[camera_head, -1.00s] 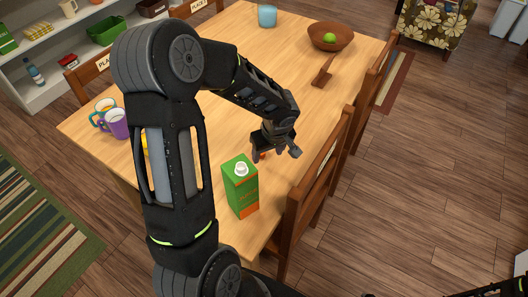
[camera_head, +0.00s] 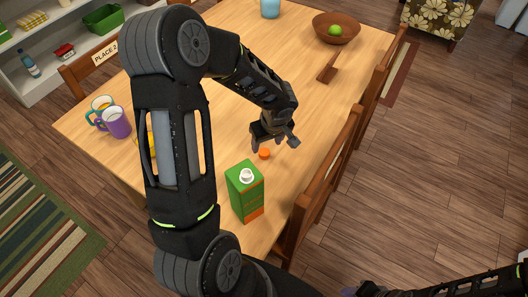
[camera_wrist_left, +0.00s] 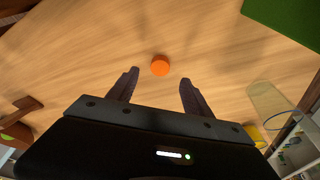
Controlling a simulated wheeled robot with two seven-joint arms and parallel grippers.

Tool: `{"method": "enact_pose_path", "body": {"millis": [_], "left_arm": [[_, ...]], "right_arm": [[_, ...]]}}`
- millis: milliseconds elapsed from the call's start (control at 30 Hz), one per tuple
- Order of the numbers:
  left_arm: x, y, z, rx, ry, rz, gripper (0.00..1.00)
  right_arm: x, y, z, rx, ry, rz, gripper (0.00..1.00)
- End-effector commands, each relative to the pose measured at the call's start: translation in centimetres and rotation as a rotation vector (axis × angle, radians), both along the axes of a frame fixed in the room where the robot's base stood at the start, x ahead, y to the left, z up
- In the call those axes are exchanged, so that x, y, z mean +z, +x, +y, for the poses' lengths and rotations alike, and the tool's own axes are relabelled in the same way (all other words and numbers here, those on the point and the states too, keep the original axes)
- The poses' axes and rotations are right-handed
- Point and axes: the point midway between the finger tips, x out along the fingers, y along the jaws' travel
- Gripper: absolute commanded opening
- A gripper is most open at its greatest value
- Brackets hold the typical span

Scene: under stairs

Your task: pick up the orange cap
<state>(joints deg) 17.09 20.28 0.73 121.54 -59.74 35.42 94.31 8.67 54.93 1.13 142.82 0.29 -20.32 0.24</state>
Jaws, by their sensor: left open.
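The small round orange cap (camera_head: 264,153) lies on the wooden table, just behind the green carton. In the left wrist view the cap (camera_wrist_left: 160,65) is on bare wood, beyond the fingertips and roughly midway between them. My left gripper (camera_head: 273,142) is open and empty, close to the cap; it also shows in the left wrist view (camera_wrist_left: 158,78). It does not touch the cap as far as I can see. The right arm shows at the bottom right of the head view, with its gripper (camera_head: 362,290) at the lower edge, too cut off to judge.
A green carton (camera_head: 246,190) with a white spout stands close by the cap. A purple mug (camera_head: 117,124) stands at the table's left edge. A wooden bowl (camera_head: 343,22) with a green fruit is far back. A chair (camera_head: 318,185) borders the table's right side.

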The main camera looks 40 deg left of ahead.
Motion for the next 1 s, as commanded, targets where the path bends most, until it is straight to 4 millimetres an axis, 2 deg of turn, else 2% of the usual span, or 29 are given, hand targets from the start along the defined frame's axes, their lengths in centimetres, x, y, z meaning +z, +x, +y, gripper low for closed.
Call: {"method": "enact_pose_path", "body": {"millis": [100,467,800,1000], "left_arm": [[-0.8,0.1,0.2,-0.001,-0.001,0.001,0.59],[-1.2,0.1,0.3,0.0,-0.001,0.002,0.59],[-5.4,0.7,1.4,-0.002,-0.001,0.002,0.59],[-5.9,0.8,1.5,0.0,0.0,-0.001,0.59]], "right_arm": [[0.1,0.0,0.0,0.0,-0.001,0.0,0.36],[0.4,0.0,0.0,-0.001,-0.001,0.001,0.36],[1.5,-0.2,-0.1,-0.002,-0.005,0.007,0.36],[1.5,-0.2,-0.1,-0.002,-0.005,0.007,0.36]]}}
